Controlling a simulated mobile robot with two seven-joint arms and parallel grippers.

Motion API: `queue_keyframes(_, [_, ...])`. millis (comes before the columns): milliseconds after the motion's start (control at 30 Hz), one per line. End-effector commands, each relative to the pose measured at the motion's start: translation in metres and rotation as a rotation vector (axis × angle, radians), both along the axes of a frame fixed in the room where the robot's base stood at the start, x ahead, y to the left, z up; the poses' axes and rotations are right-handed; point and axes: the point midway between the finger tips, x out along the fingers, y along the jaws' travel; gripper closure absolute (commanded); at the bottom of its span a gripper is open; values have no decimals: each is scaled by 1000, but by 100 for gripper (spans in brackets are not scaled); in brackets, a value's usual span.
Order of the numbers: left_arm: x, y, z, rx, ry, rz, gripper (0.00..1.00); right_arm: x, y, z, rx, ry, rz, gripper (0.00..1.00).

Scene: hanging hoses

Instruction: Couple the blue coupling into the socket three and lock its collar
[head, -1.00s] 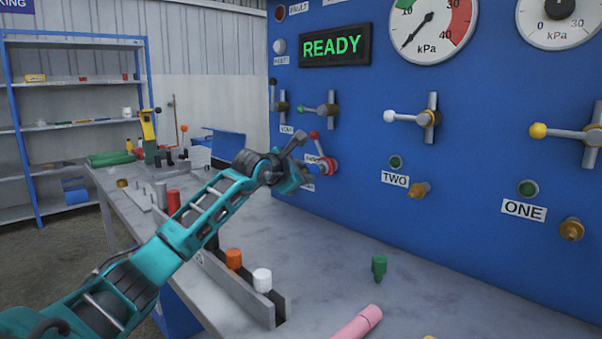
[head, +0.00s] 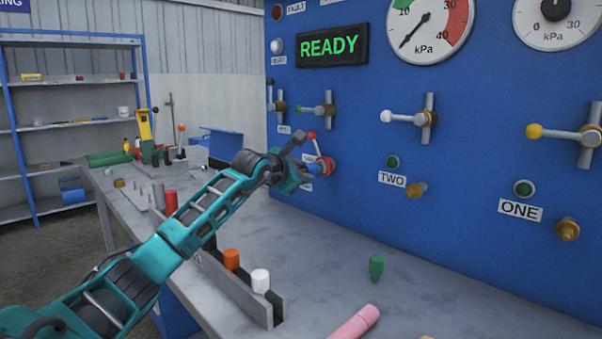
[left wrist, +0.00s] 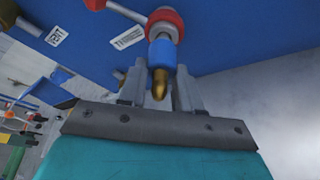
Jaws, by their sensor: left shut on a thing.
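The blue coupling (left wrist: 161,53) has a brass end (left wrist: 159,84) pointing back toward my wrist. Its far end meets a red ring (left wrist: 166,20) at the blue panel. I cannot tell how deep it sits or whether the collar is locked. My left gripper (left wrist: 161,68) has its fingers on both sides of the coupling, shut on it. In the head view the left gripper (head: 298,178) reaches the panel, with the blue coupling (head: 313,169) and red ring (head: 327,165) just beyond it. The THREE label (left wrist: 128,38) is beside them. My right gripper is out of view.
A red-knobbed lever (head: 312,137) stands just above the red ring. Sockets two (head: 416,190) and one (head: 567,229) are free on the right. A pink cylinder (head: 354,325), a green plug (head: 376,267) and a rack with a white cap (head: 261,280) are on the bench.

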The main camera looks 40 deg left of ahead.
Motion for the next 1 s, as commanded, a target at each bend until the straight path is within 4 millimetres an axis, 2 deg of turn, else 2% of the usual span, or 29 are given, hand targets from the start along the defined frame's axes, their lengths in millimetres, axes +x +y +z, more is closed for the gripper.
queue_keyframes(1000, [11, -1, 1, 0, -2, -1, 100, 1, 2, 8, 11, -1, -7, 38])
